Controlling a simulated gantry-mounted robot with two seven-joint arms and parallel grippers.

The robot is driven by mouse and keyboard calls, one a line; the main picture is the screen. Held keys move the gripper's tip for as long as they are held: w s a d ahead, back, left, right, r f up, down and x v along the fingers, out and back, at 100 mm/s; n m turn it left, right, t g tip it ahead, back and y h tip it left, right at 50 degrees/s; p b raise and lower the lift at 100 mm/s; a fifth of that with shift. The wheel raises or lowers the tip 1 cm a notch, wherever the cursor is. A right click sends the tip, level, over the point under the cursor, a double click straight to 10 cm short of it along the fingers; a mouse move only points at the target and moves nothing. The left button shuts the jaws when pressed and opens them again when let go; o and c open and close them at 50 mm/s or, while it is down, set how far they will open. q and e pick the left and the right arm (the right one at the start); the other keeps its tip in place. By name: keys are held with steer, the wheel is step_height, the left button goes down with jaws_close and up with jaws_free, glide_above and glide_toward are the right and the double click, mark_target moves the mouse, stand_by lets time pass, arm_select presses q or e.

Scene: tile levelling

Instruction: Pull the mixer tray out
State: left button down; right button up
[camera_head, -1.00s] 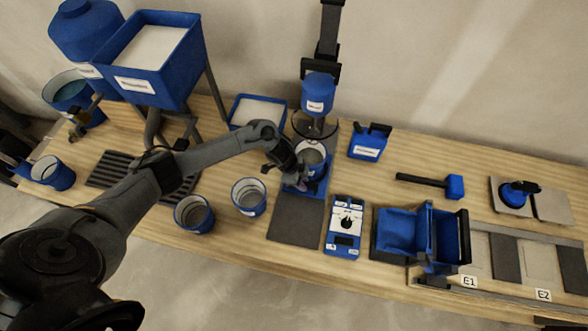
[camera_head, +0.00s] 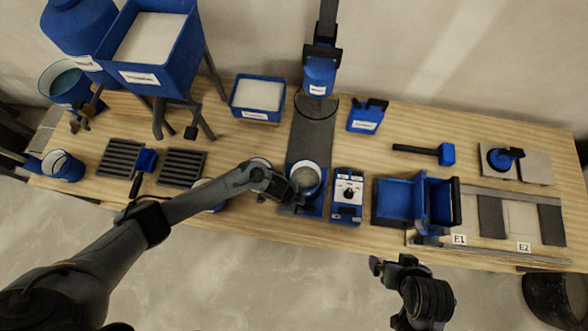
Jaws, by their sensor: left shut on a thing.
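The blue mixer tray (camera_head: 315,206) is at the front of the dark mixer base strip (camera_head: 306,140), close to the table's front edge. A blue bucket (camera_head: 318,186) with grey contents stands upright on it, in front of the mixer head (camera_head: 319,74) and clear of its whisk. My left gripper (camera_head: 290,204) is shut at the tray's left front side; its fingers partly hide the part they hold. My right gripper (camera_head: 390,264) is empty in front of the table at the lower right, too small to tell its jaws.
A control box (camera_head: 347,194) stands close right of the tray. Beyond it is a blue double bin (camera_head: 402,202). Buckets partly hidden by my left arm are at left, near dark grates (camera_head: 183,167). A hammer (camera_head: 446,154) lies at right. Open floor lies in front.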

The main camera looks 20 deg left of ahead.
stand_by(0.3)
arm_select(q)
steer(key=c, duration=1)
jaws_free()
steer(key=shift+o, duration=0.2)
steer(key=shift+r, duration=0.15)
steer(key=p+v, duration=0.6)
steer(key=shift+r+p, duration=0.15)
steer(key=shift+p, duration=0.15)
steer(key=shift+s+a+r+p, duration=0.1)
steer(key=shift+a+r+p, duration=0.25)
steer(key=shift+r+p, duration=0.35)
steer(key=shift+f, duration=0.1)
